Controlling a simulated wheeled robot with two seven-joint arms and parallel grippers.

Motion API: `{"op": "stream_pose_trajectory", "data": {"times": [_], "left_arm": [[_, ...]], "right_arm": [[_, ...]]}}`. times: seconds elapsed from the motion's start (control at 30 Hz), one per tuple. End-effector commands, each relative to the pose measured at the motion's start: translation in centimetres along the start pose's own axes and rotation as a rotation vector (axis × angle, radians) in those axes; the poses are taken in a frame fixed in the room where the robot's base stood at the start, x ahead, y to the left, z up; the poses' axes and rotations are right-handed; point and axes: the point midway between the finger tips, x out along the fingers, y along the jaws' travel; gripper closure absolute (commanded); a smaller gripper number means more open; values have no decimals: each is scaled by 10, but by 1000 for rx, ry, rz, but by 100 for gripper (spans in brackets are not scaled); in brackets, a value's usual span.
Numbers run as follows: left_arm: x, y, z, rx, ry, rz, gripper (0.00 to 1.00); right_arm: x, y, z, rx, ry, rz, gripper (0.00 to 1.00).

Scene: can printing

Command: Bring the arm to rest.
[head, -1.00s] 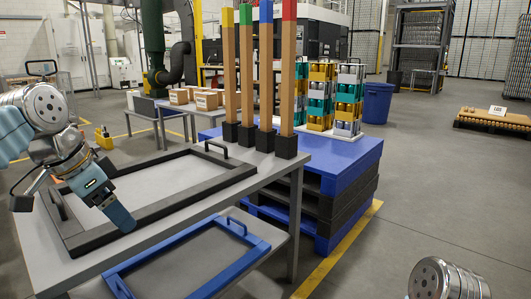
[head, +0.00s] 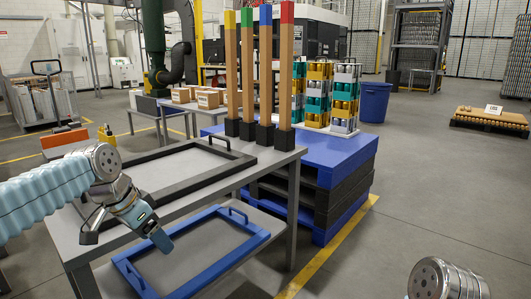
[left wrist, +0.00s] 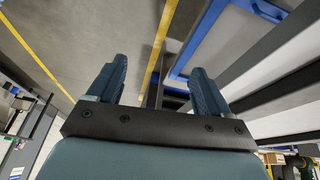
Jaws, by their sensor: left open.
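My left arm reaches in from the left in the head view, over the near left corner of the grey table. My left gripper (head: 127,238) is open and empty, with its fingers apart and pointing down. In the left wrist view the two teal fingers (left wrist: 157,85) stand well apart with nothing between them. Of my right arm only a metal link (head: 447,280) shows at the bottom right; its gripper is out of view.
The grey table (head: 158,176) carries a black frame (head: 127,159) and several colour-tipped posts (head: 265,75). A blue frame (head: 190,289) lies on a lower shelf. A blue pallet stack (head: 325,153) holds can racks (head: 345,95).

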Motion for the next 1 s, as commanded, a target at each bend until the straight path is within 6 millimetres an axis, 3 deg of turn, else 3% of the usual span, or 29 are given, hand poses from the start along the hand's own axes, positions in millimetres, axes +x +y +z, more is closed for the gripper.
{"op": "stream_pose_trajectory", "data": {"times": [0.17, 0.27, 0.4, 0.5, 0.6, 0.7, 0.8, 0.9, 1.0], "left_arm": [[88, 2, 3, -82, -19, 45, 21], [156, 11, 14, -154, -34, 79, 21], [267, 43, 56, -306, -68, 129, 21], [334, 78, 101, -428, -96, 154, 21], [382, 119, 153, -556, -131, 168, 21], [409, 157, 202, -665, -164, 169, 21], [419, 185, 238, -746, -188, 161, 21], [422, 200, 259, -793, -199, 153, 21], [422, 204, 265, -807, -202, 149, 21]], "right_arm": [[0, 0, 0, 0, 0, 0, 100], [0, 0, 0, 0, 0, 0, 100], [0, 0, 0, 0, 0, 0, 100], [0, 0, 0, 0, 0, 0, 100], [0, 0, 0, 0, 0, 0, 100], [0, 0, 0, 0, 0, 0, 100], [0, 0, 0, 0, 0, 0, 100], [0, 0, 0, 0, 0, 0, 100], [0, 0, 0, 0, 0, 0, 100]]}}
